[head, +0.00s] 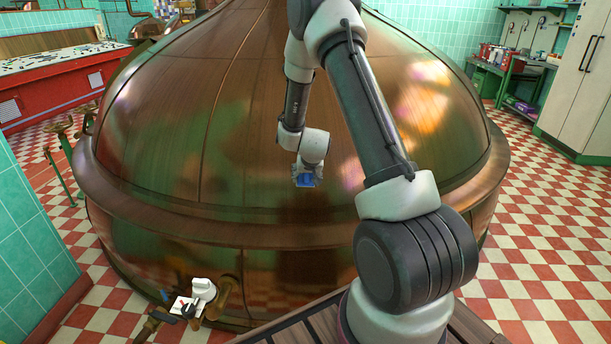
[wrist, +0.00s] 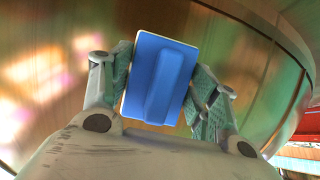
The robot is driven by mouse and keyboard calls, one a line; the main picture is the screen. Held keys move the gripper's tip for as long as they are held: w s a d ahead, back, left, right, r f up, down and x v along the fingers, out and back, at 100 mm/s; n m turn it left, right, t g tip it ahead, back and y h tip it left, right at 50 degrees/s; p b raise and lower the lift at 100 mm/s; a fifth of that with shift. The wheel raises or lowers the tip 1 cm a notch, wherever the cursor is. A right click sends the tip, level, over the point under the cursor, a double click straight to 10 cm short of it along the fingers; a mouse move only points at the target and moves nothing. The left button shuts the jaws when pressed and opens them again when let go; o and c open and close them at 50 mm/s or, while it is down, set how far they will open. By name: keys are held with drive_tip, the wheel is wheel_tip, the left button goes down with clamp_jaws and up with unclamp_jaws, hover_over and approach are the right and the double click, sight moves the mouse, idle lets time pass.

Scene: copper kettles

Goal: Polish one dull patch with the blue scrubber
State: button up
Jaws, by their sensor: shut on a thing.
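A large copper kettle (head: 240,130) fills the middle of the head view. My gripper (head: 306,176) is in front of its domed side. It is shut on the blue scrubber (head: 304,180), which shows as a small blue patch there. In the wrist view the blue scrubber (wrist: 160,78) sits between the two finger pads, a flat block with a raised ridge. The copper surface (wrist: 60,70) lies behind it; I cannot tell whether the scrubber touches it. Pale pinkish patches (head: 425,95) show on the dome at the right; I cannot tell whether they are dull spots or reflections.
A white tap-like fitting (head: 203,290) and pipes stand at the kettle's lower front. A wooden platform (head: 310,325) lies at the bottom. A red console (head: 55,85) is at the left, a green bench (head: 520,75) and pale cabinet (head: 585,85) at the right. The checkered floor (head: 545,240) at right is clear.

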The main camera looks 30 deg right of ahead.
sight(307, 176)
drive_tip(key=shift+s+a+r, duration=0.1)
drive_tip(key=shift+s+r, duration=0.1)
drive_tip(key=shift+s, duration=0.05)
drive_tip(key=shift+s+a+r, duration=0.25)
drive_tip(key=shift+s+r, duration=0.1)
drive_tip(key=shift+s, duration=0.3)
drive_tip(key=shift+s+a+r, duration=0.25)
drive_tip(key=shift+s+r, duration=0.1)
drive_tip(key=shift+s, duration=0.25)
